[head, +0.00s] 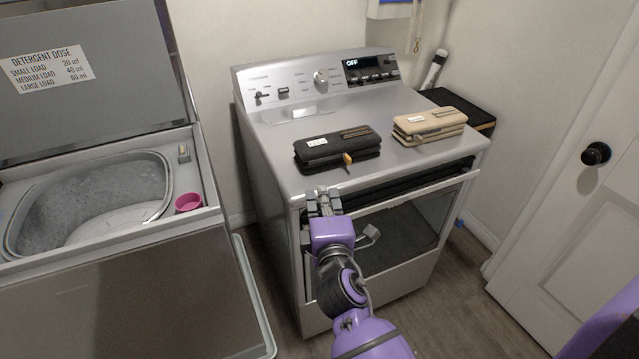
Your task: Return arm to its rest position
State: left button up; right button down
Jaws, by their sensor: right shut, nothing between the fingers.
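My right arm, purple and dark grey, reaches up from the bottom middle of the head view. Its gripper (324,200) is shut and empty, at the upper front edge of the silver appliance (290,160). I cannot tell whether it touches that edge. The gripper is just in front of a black folded case (336,148) with a small wooden-looking tag, which lies on the appliance top. My left gripper is not in view.
A topload washer (130,245) stands open at left, with a pink cup (188,202) on its rim. A beige case (429,124) lies on the appliance top. A white door (580,190) with a black knob (596,154) is at right. Floor shows between the appliance and door.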

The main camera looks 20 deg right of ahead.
jog(key=shift+s+a, duration=0.2)
jog(key=shift+s, duration=0.25)
